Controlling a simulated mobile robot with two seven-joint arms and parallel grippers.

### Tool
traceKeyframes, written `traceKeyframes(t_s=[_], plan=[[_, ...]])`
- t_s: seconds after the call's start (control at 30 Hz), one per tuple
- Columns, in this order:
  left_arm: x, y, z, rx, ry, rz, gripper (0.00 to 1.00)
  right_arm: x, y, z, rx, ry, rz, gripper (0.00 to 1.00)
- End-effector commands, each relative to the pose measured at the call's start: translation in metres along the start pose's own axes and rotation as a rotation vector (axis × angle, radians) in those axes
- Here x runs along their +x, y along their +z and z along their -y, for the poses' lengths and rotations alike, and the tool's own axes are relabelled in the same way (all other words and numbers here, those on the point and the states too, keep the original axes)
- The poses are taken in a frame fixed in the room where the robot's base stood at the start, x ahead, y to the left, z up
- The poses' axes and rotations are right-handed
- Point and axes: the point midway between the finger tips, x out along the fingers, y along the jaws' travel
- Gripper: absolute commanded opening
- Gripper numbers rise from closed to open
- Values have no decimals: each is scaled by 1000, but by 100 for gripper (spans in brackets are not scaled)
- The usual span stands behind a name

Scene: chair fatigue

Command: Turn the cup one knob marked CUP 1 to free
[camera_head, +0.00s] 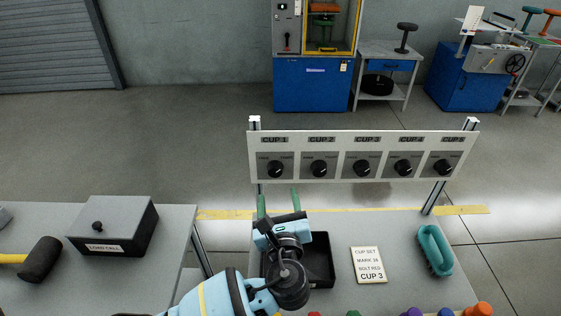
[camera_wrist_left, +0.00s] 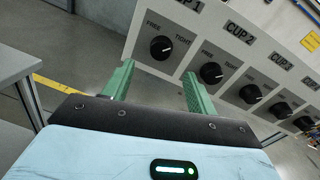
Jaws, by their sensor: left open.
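The CUP 1 knob (camera_head: 276,169) is a round black knob at the left end of a white panel (camera_head: 363,134). In the left wrist view the CUP 1 knob (camera_wrist_left: 161,47) sits below the labels FREE, on the left, and TIGHT, on the right. I cannot tell surely which label its mark points at. My left gripper (camera_head: 279,199) has two green fingers, spread apart and empty, just below and in front of this knob. In the left wrist view the open left gripper (camera_wrist_left: 157,82) has the knob beyond and between its fingertips, apart from them. My right gripper is not in view.
Several similar knobs, such as CUP 2 (camera_head: 319,168), continue rightward along the panel. A load cell box (camera_head: 113,228) and a mallet (camera_head: 41,260) lie on the left table.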

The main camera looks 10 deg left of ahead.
Motion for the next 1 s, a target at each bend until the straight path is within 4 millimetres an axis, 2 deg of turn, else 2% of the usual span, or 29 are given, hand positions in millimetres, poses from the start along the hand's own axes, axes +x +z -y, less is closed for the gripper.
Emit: traceKeyframes(t_s=[0.37, 0.6, 0.8, 1.0], plan=[[6, 0, 0, 8, -1, 5, 57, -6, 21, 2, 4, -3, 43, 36], [39, 0, 0, 8, 0, 4, 57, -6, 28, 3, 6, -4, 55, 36], [65, 0, 0, 7, -2, 3, 57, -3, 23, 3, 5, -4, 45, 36], [78, 0, 0, 5, -1, 2, 57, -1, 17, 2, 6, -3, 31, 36]])
